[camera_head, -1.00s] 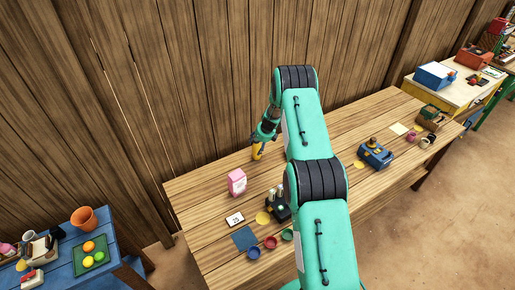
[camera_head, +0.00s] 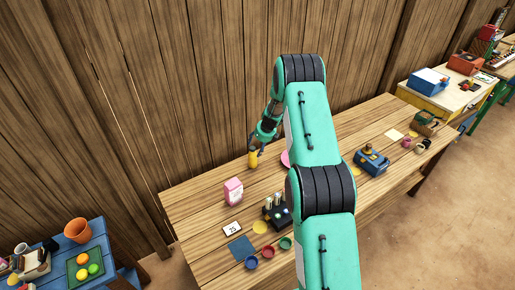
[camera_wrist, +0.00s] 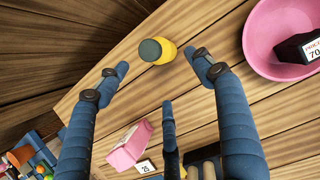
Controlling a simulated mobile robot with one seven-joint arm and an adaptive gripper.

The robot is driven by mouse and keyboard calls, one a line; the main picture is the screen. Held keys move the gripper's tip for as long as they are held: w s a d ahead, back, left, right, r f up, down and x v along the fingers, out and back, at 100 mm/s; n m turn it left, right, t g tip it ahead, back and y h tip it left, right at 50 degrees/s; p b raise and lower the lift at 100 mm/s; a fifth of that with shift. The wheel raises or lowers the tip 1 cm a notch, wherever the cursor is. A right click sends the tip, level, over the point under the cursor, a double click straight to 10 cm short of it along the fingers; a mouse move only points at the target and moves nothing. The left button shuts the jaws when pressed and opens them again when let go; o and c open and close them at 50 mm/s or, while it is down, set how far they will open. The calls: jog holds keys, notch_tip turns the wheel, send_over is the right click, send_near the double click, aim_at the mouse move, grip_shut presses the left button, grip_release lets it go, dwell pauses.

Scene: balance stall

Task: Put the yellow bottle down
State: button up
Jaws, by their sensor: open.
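The yellow bottle (camera_head: 253,161) stands upright at the back of the wooden table, near the plank wall. In the wrist view the bottle (camera_wrist: 166,52) shows its dark round cap toward me and some of its yellow side. My gripper (camera_head: 261,143) is just above and beside the bottle. In the wrist view its blue fingers are spread apart, with the bottle near their tips. A clear gap shows to the left finger and a narrow one to the right finger. The bottle's base is partly hidden under the cap in the wrist view.
A pink box (camera_head: 233,191) and a price card (camera_head: 232,229) stand in front of the bottle. A dark device (camera_head: 277,212) and small cups are further forward. Bare table surrounds the bottle.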

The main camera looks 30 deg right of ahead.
dwell(0.5)
jog(key=s+a+r+n, duration=0.2)
jog(key=a+r+n, duration=0.3)
jog(key=r, duration=0.5)
jog(key=s+a+r+n, duration=0.1)
jog(key=a+r+n, duration=0.1)
jog(key=a+r, duration=0.65)
jog(key=s+a+r+n, duration=0.5)
jog(key=s+r, duration=0.1)
jog(key=r, duration=0.4)
jog(key=s+a+r+n, duration=0.4)
jog(key=s+a+r, duration=0.15)
jog(key=r, duration=0.45)
jog(key=s+a+r+n, duration=0.4)
jog(key=s+r, duration=0.1)
jog(key=s, duration=0.4)
jog(key=s+a+r+n, duration=0.4)
jog(key=s+a+n, duration=0.1)
jog(key=s, duration=0.3)
jog(key=s+a+n, duration=0.2)
jog(key=s+n, duration=0.3)
jog(key=s, duration=0.6)
jog(key=s+a+n+t, duration=0.1)
jog(key=s+n, duration=0.3)
jog(key=s, duration=0.7)
jog(key=shift+s+a+r+n, duration=0.2)
jog(key=shift+s+a+n, duration=0.15)
jog(key=shift+a, duration=0.2)
